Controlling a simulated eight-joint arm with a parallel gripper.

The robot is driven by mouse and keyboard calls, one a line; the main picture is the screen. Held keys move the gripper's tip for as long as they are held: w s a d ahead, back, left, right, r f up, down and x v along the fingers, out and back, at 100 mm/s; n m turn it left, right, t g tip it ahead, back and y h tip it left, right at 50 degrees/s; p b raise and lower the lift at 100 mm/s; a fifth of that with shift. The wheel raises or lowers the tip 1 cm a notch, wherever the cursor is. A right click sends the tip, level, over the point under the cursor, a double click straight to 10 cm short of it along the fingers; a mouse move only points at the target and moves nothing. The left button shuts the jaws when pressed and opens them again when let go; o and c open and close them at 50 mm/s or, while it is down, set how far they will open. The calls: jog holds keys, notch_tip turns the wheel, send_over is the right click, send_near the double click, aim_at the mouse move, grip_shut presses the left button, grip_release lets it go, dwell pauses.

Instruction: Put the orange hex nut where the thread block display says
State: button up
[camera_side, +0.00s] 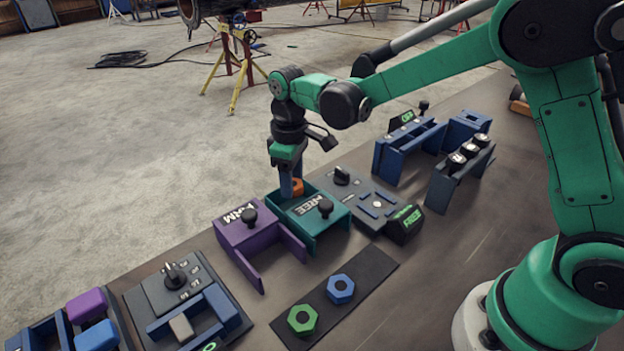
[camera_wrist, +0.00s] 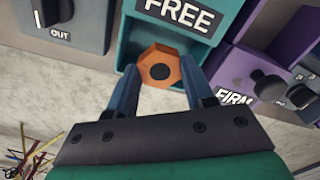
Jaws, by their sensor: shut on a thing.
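The orange hex nut (camera_side: 297,187) is held between the two blue fingers of my gripper (camera_side: 290,188). In the wrist view the nut (camera_wrist: 158,70) shows its dark hole, with a finger on each side. The nut is at the far open side of the teal bay marked FREE (camera_side: 323,222); I cannot tell whether it touches the bay. The bay's FREE label (camera_wrist: 178,12) is ahead of the nut in the wrist view. The thread block (camera_side: 372,200) stands right of the bay. Its display (camera_side: 408,220) shows green letters that seem to read FREE.
A purple bay marked FIRM (camera_side: 247,228) adjoins the teal bay on the left. A green nut (camera_side: 302,319) and a blue nut (camera_side: 341,289) lie on a dark mat (camera_side: 370,272) in front. Blue racks (camera_side: 405,150) stand at the back right.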

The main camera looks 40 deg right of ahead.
jog(key=shift+f, duration=1.15)
jog(key=o, duration=1.5)
jog(key=shift+r, duration=0.15)
jog(key=shift+r, duration=3.35)
